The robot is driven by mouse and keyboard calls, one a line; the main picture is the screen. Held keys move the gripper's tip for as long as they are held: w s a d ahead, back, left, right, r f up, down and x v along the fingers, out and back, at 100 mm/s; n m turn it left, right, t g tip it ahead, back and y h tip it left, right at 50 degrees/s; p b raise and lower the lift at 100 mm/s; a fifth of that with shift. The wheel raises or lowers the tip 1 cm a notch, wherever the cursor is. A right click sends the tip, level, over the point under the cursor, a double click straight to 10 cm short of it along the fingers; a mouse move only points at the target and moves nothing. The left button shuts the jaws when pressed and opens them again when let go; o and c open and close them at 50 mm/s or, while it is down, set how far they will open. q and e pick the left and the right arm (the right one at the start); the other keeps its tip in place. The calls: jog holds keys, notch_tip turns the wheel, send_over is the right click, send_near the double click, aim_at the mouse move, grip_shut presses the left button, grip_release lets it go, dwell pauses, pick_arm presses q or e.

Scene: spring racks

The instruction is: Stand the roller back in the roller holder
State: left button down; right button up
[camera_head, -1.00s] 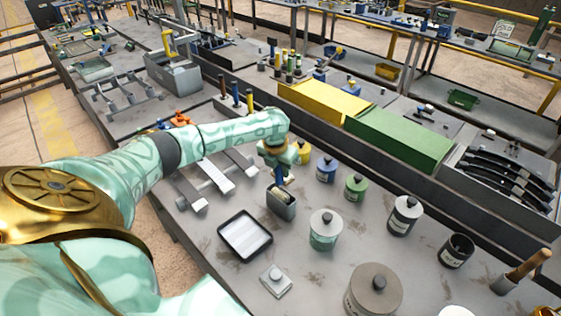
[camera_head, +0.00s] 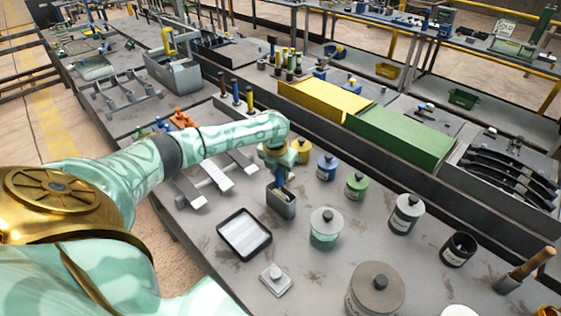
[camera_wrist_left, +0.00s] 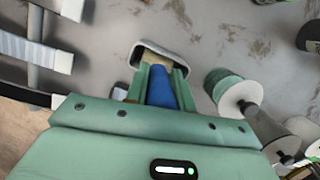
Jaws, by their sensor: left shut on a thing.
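The roller has a blue handle (camera_wrist_left: 160,92) and a pale beige lower part, seen at the holder's mouth in the left wrist view. My left gripper (camera_head: 279,172) is shut on the blue handle, one finger on each side of it. The roller holder (camera_head: 281,207) is an open-topped grey box on the bench, directly below the gripper. Its rounded rim (camera_wrist_left: 180,47) shows in the left wrist view. The roller's lower end is at or inside the holder's opening; how deep it sits is hidden. My right gripper is not in view.
A black-rimmed tray (camera_head: 244,234) lies left of the holder. A lidded jar (camera_head: 325,229) stands close to its right, with blue (camera_head: 326,167) and green (camera_head: 356,186) pots behind. A grey rack (camera_head: 214,177) lies behind left.

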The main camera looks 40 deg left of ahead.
pick_arm(q)
jog(key=shift+s+b+x, duration=0.15)
jog(key=shift+b+x, duration=0.45)
jog(key=shift+x, duration=0.25)
jog(key=shift+s+b+x, duration=0.2)
jog(key=shift+b+x, duration=0.35)
jog(key=shift+x, duration=0.25)
jog(key=c, duration=0.6)
grip_release()
jog(key=shift+f, duration=0.1)
jog(key=p+v, duration=0.3)
jog(key=w+p+v, duration=0.1)
jog(key=p+v, duration=0.2)
jog(key=v, duration=0.1)
jog(key=shift+w+p, duration=0.25)
jog(key=shift+p, duration=0.05)
